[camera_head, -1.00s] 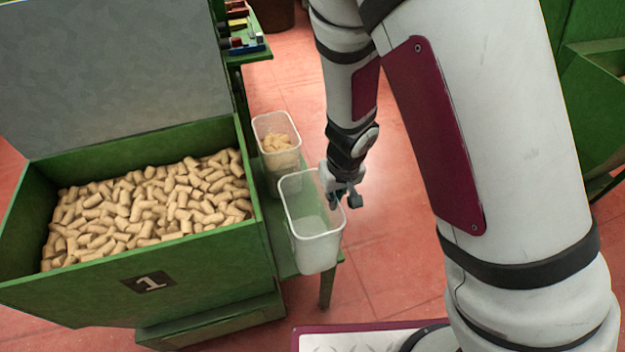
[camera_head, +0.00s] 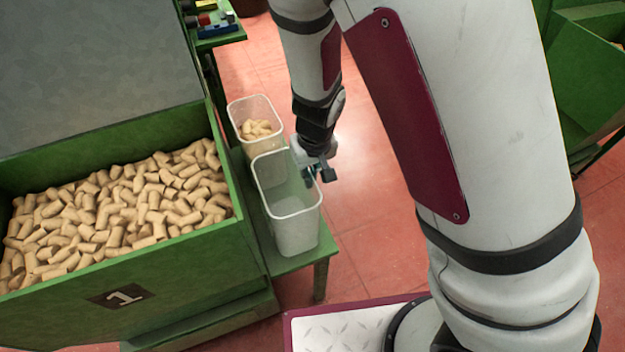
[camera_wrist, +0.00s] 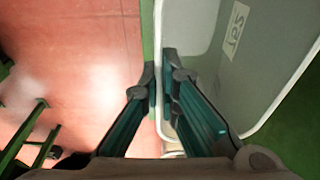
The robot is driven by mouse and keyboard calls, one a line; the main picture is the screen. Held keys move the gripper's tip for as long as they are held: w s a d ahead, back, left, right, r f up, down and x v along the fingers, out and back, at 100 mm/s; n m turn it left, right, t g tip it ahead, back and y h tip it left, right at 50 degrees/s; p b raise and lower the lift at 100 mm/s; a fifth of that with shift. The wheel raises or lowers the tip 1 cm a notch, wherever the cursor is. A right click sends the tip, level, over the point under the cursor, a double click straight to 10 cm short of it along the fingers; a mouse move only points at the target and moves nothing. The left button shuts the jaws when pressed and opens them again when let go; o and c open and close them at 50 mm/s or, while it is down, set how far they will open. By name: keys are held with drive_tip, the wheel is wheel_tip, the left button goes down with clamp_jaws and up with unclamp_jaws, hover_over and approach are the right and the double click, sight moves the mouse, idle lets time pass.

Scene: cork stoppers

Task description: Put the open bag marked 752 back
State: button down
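The open bag (camera_head: 296,232) is a translucent, open-topped container with a pale rim, standing upright on a green stand beside the large crate. In the wrist view the bag (camera_wrist: 206,75) has a tilted white label (camera_wrist: 235,30) that looks like 752. No corks show inside it. My gripper (camera_head: 318,176) is at its far right rim. In the wrist view my gripper (camera_wrist: 159,80) has one finger outside the wall and one inside, both close against the rim. It looks shut on that wall.
A second translucent container (camera_head: 254,108) with some corks stands just behind. A green crate (camera_head: 165,262) marked 1, full of corks, is at left. The green stand (camera_head: 306,262) holds both containers.

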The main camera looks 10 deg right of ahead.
drive_tip(key=shift+f+b, duration=0.65)
drive_tip(key=shift+f, duration=0.1)
drive_tip(key=c, duration=1.8)
unclamp_jaws()
